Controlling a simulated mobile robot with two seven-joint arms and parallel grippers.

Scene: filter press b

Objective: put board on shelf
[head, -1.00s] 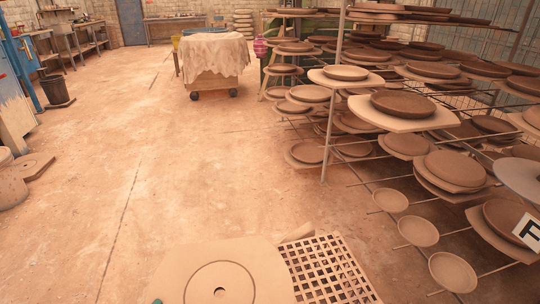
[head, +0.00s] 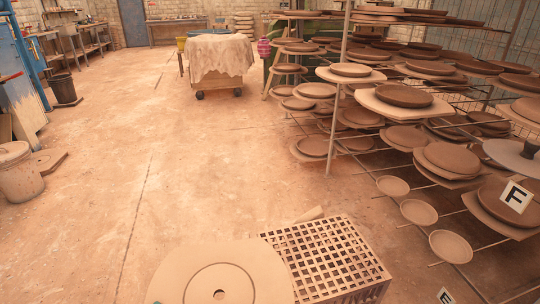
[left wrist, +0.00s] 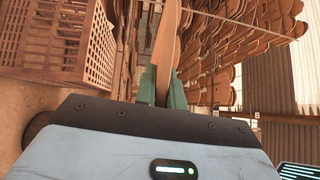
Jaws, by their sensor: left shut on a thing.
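A pale flat board (head: 185,262) with a round disc-like part and a small centre hole fills the bottom centre of the head view. In the left wrist view the board (left wrist: 167,40) shows edge-on. My left gripper (left wrist: 163,88) is shut on it with its green fingers on both sides. In the head view most of that gripper is hidden at the bottom edge. The shelf, a metal rack (head: 343,45), stands to the right, with rods carrying many boards and round clay plates. My right gripper is not in view.
A lattice crate (head: 372,277) stands beside the board, to its right. Label F (head: 517,196) hangs at the rack's right; label E (head: 446,296) is lower. A cloth-covered cart (head: 220,60) stands at the back. A bucket (head: 18,175) is at left. The middle floor is clear.

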